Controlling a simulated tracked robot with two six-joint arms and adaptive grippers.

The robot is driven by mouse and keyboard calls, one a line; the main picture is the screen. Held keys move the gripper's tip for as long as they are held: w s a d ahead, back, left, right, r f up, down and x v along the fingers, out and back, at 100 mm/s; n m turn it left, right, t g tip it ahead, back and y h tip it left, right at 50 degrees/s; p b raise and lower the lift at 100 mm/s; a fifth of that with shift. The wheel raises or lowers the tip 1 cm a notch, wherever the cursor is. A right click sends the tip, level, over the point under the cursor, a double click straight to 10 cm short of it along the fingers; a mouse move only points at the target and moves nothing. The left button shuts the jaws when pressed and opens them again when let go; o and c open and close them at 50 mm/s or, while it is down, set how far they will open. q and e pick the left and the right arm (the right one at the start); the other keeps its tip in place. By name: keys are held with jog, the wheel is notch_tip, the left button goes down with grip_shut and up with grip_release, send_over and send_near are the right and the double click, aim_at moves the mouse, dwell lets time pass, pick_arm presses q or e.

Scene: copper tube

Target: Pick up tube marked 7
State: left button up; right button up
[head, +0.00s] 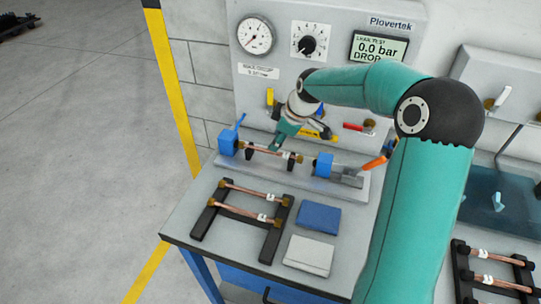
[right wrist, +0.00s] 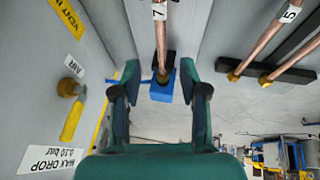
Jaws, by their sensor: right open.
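The copper tube marked 7 (right wrist: 161,40) shows its white label at the top of the right wrist view. In the head view the tube (head: 262,151) lies in the test fixture (head: 346,187), between a blue block (head: 228,141) at the left and another blue block (head: 323,165) at the right. My right gripper (head: 277,142) is open over the tube, near its left half. In the right wrist view its fingers (right wrist: 159,72) stand on either side of the tube's line, apart from it. I cannot tell the exact height gap. My left gripper is not in view.
A black rack (head: 205,222) with two copper tubes stands in front; one tube (right wrist: 262,45) reads 5. A blue pad (head: 318,217) and a white pad (head: 308,255) lie beside it. The panel (head: 340,20) with gauge and valves rises behind. Another rack (head: 461,270) stands right.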

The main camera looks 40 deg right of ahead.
aim_at(270, 152)
jog(key=b+x, duration=0.1)
jog(key=x, duration=0.5)
jog(key=shift+s+f+b, duration=0.1)
jog(key=shift+s+b, duration=0.1)
jog(key=shift+b, duration=0.15)
jog(key=shift+w+f, duration=0.2)
jog(key=shift+r, duration=0.1)
grip_shut()
